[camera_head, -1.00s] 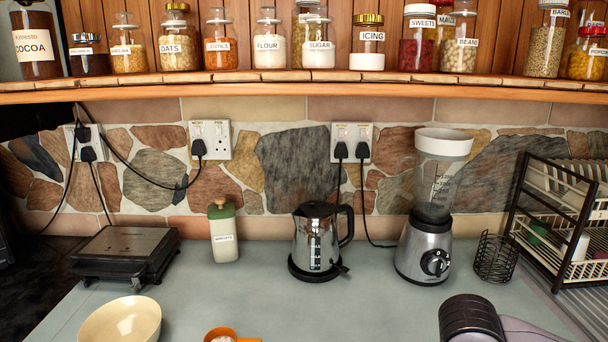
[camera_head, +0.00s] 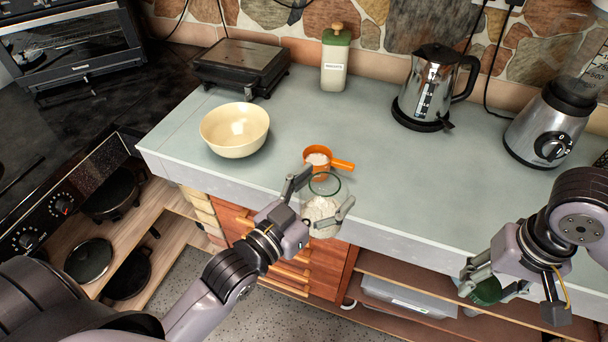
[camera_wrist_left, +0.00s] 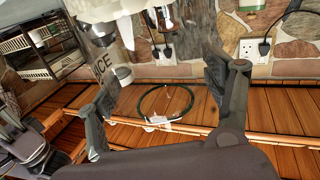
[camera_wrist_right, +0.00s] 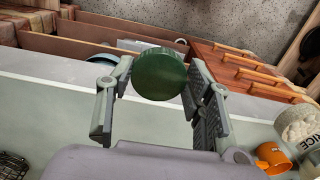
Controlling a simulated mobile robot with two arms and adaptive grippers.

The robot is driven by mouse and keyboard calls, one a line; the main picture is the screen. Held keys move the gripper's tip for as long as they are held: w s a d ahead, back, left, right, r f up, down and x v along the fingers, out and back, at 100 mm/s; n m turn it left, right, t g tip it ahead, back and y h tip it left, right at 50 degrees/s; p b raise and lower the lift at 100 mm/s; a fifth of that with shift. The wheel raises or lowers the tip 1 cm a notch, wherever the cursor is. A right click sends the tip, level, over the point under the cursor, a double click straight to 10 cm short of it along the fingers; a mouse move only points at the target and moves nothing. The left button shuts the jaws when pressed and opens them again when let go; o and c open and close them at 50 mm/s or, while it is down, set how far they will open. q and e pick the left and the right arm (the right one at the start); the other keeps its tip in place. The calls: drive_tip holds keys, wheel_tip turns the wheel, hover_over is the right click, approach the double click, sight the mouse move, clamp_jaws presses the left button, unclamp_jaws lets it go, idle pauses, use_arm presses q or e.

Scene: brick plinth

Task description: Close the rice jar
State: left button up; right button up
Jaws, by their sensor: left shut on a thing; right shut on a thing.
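The rice jar (camera_head: 321,212) is clear glass with white rice inside and a green ring around its open mouth. My left gripper (camera_head: 318,197) is shut on it at the counter's front edge. In the left wrist view the jar's green rim (camera_wrist_left: 166,104) shows between the fingers, and part of its label shows. The jar also shows at the right edge of the right wrist view (camera_wrist_right: 299,126). My right gripper (camera_head: 491,284) is shut on the round green lid (camera_head: 486,291), well to the right of the jar. The lid fills the fingers in the right wrist view (camera_wrist_right: 160,74).
An orange measuring cup (camera_head: 318,158) with white contents stands just behind the jar. A cream bowl (camera_head: 235,130), a dark grill (camera_head: 240,65), a green-lidded canister (camera_head: 334,68), a kettle (camera_head: 432,88) and a blender (camera_head: 548,125) stand on the counter (camera_head: 420,180). Its middle is clear.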

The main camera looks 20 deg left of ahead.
use_arm(q)
drive_tip(key=d+m+g+h, duration=0.3)
drive_tip(key=d+h, duration=0.2)
drive_tip(key=d, duration=0.1)
drive_tip(key=shift+s+d+f+m, duration=0.35)
drive_tip(key=shift+s+d+m, duration=0.05)
drive_tip(key=shift+s, duration=0.05)
drive_tip(key=shift+f, duration=0.1)
use_arm(e)
drive_tip(key=w+a+r+n, duration=0.3)
drive_tip(key=a+r, duration=0.4)
drive_tip(key=a, duration=0.5)
drive_tip(key=w+a+r+n, duration=0.2)
drive_tip(key=a+r, duration=0.5)
drive_tip(key=a, duration=0.4)
drive_tip(key=shift+w+a+n, duration=0.4)
drive_tip(key=shift+n, duration=0.2)
drive_tip(key=shift+f, duration=0.15)
drive_tip(key=shift+f, duration=1.95)
drive_tip(key=shift+f, duration=0.85)
